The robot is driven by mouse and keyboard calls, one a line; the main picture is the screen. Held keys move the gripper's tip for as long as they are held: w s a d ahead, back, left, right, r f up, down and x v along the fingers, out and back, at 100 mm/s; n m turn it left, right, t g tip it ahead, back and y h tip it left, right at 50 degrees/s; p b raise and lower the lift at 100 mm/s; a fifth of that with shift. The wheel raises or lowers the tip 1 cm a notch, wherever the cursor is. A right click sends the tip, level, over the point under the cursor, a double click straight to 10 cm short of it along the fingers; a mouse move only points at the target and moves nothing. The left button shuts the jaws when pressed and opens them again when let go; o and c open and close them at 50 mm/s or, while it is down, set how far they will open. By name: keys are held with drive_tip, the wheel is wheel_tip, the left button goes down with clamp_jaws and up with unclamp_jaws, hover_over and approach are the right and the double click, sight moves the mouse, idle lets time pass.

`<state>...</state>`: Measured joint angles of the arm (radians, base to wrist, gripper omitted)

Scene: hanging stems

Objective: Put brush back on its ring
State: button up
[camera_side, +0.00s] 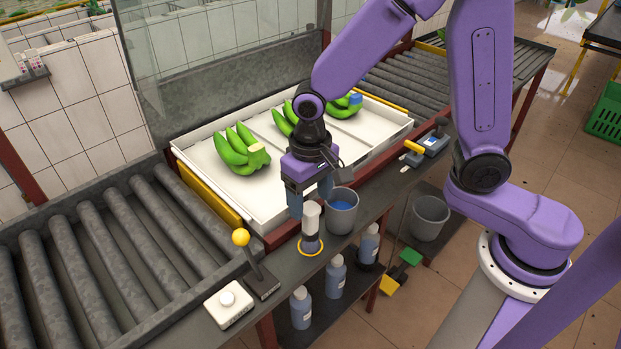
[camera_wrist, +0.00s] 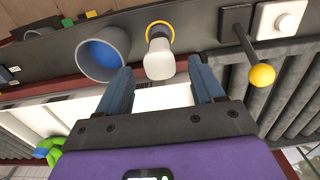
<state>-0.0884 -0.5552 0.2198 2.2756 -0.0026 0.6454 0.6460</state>
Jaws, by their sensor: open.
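The brush (camera_side: 311,218), white on top with a grey lower part, stands upright on the yellow ring (camera_side: 311,255) on the dark shelf. In the wrist view the brush's white end (camera_wrist: 160,62) points toward me, with the yellow ring (camera_wrist: 159,24) around its far end. My gripper (camera_side: 310,202) is open and empty, its fingers pointing down close by the top of the brush. In the wrist view my gripper's fingertips (camera_wrist: 160,70) are apart, one to each side of the white end. I see no grip on the brush.
A grey cup (camera_side: 341,222) with blue liquid stands close right of the brush. A yellow-knobbed lever (camera_side: 241,238) and a white button box (camera_side: 229,304) are to the left. A white tray (camera_side: 262,219) with green bananas (camera_side: 238,152) lies behind. Bottles (camera_side: 336,279) stand below.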

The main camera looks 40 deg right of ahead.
drive_tip(key=shift+r, duration=2.15)
drive_tip(key=shift+s, duration=0.1)
drive_tip(key=s+d+r+n, duration=0.1)
drive_tip(key=s+d+n, duration=0.5)
drive_tip(key=s, duration=0.3)
drive_tip(key=s+d+r+n, duration=0.1)
drive_tip(key=s+d+n, duration=0.5)
drive_tip(key=s, duration=0.3)
drive_tip(key=shift+s+r+n, duration=0.3)
drive_tip(key=shift+s+r, duration=0.05)
drive_tip(key=shift+d, duration=0.1)
drive_tip(key=shift+c, duration=0.3)
